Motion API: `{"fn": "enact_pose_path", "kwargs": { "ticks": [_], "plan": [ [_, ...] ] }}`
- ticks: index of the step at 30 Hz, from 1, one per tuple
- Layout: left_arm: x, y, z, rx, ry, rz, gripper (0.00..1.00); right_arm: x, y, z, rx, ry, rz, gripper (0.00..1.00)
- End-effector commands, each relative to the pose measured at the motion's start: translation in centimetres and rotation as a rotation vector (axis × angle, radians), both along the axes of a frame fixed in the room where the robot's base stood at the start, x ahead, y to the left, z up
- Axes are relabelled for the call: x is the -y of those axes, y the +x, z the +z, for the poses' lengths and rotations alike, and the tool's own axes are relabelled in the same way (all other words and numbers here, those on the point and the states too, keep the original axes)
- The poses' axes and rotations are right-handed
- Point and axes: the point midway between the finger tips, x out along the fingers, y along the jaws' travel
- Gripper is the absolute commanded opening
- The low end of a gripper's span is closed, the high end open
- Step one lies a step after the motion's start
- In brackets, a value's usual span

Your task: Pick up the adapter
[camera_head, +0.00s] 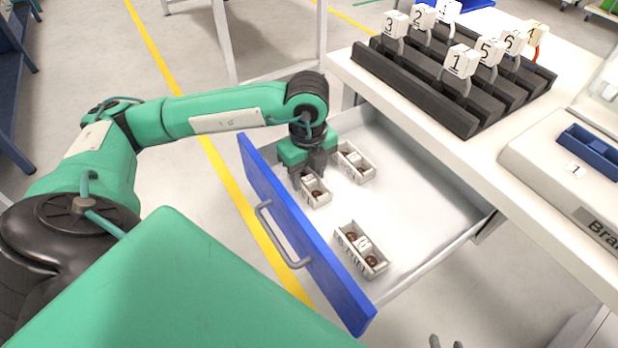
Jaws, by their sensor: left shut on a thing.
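Three small white-grey adapters with dark round parts inside lie in the open drawer. My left gripper (311,172) reaches down into the drawer and is shut on the adapter nearest the blue front (317,194). Its fingers hide the upper end of that adapter, and I cannot tell whether it touches the drawer floor. A second adapter (354,161) lies just right of the gripper. A third adapter (361,250) lies nearer me. My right gripper (446,343) shows only as two fingertips at the bottom edge, apart, with nothing visible between them.
The drawer (412,205) has a blue front (306,241) with a grey handle, and its right part is empty. Above it, the white worktop (483,160) carries a black rack (420,85) with numbered white tags. A pale machine (545,160) with a blue tray stands at the right.

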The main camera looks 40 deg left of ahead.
Motion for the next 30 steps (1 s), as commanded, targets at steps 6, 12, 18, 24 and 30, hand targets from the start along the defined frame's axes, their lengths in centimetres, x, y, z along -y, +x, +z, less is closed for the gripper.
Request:
{"fn": "enact_pose_path", "kwargs": {
  "ticks": [6,12,18,24,30],
  "plan": [
    [0.0,0.0,0.1,0.001,0.000,0.000,0.17,0.0,0.0,0.0,-0.001,-0.001,0.001,0.36],
    [0.0,0.1,1.4,0.004,-0.002,0.001,0.17,0.2,-0.1,0.0,-0.018,-0.010,0.001,0.36],
    [0.0,0.1,5.2,0.006,-0.001,-0.001,0.17,1.7,-0.5,0.4,-0.096,-0.055,-0.015,0.36],
    [0.1,0.2,11.7,0.009,-0.003,-0.002,0.17,3.9,-1.6,0.6,-0.232,-0.128,-0.036,0.36],
    [0.0,0.1,16.7,0.006,0.001,0.000,0.17,6.2,-3.2,1.1,-0.371,-0.192,-0.063,0.36]
  ]
}}
